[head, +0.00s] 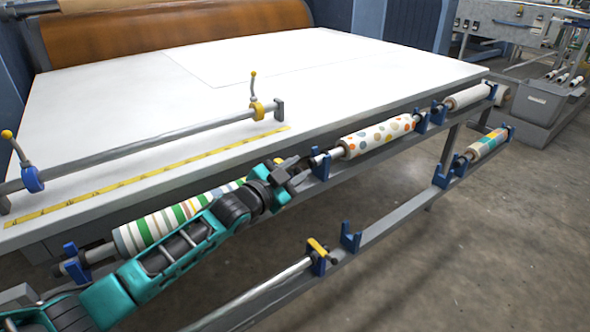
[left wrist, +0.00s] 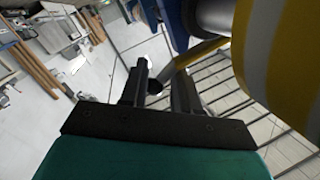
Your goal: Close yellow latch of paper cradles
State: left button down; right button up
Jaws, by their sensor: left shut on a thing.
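My left gripper (head: 290,170) is at the right end of the striped paper roll (head: 165,222) on the upper rail, beside a blue cradle (head: 320,164). In the left wrist view its dark fingers (left wrist: 157,86) are shut on the end of a yellow latch (left wrist: 203,51), which slants down from the blue cradle (left wrist: 178,22). The striped roll fills the upper right of the wrist view (left wrist: 285,55). Another yellow latch (head: 317,246) is on a lower-rail cradle. My right gripper is not in view.
A white table (head: 200,95) lies behind the rail, with a measuring bar (head: 165,138) on it. Dotted (head: 378,135), white (head: 468,97) and multicoloured (head: 487,144) rolls sit farther right in blue cradles. The floor in front of the rails is clear.

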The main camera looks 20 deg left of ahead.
pick_arm(q)
jog(key=shift+s+f, duration=0.15)
jog(key=shift+f, duration=0.65)
jog(key=c, duration=1.3)
grip_release()
jog(key=shift+o, duration=1)
jog(key=r+p+v, duration=0.1)
jog(key=v, duration=1.1)
jog(key=shift+s, duration=0.2)
jog(key=shift+a, duration=0.15)
